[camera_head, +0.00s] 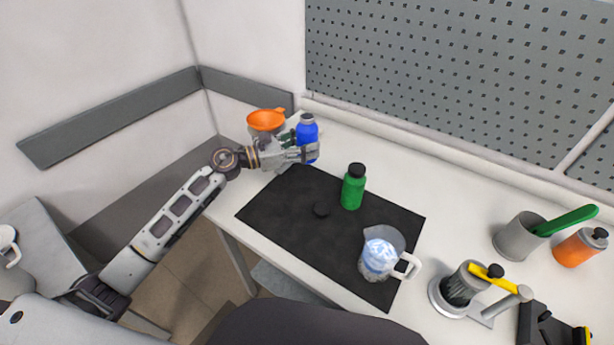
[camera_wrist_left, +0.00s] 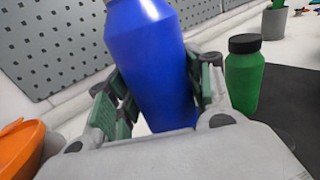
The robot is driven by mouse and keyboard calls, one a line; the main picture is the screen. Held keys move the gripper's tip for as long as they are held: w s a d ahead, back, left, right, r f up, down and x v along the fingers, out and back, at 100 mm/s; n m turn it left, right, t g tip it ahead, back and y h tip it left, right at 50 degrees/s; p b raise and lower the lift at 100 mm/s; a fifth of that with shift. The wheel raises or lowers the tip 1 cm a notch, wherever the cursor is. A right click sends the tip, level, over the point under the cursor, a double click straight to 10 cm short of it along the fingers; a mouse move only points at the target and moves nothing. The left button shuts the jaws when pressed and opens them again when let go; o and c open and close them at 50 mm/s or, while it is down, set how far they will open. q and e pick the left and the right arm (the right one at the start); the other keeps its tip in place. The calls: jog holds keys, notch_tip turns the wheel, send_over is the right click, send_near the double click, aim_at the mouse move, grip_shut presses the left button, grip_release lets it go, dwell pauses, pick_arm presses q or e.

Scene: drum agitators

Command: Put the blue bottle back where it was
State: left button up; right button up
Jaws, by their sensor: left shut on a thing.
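The blue bottle (camera_head: 307,130) has a grey top and is at the far left end of the white table. It fills the middle of the left wrist view (camera_wrist_left: 150,65), tilted a little in that picture. My left gripper (camera_head: 308,153) is shut on the bottle's body, with green finger pads (camera_wrist_left: 158,100) on either side of it. In the head view the fingers hide part of the bottle's lower body. I cannot tell whether its base touches the table. My right gripper is not in view.
An orange funnel (camera_head: 266,120) stands close left of the bottle. A grey cup (camera_head: 519,237) and orange bottle (camera_head: 581,247) stand at right. A perforated panel (camera_head: 470,70) rises behind.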

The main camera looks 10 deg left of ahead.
pick_arm(q)
jog(key=shift+f, duration=2.9)
jog(key=shift+f, duration=1.9)
jog(key=shift+f, duration=0.1)
jog(key=o, duration=1.2)
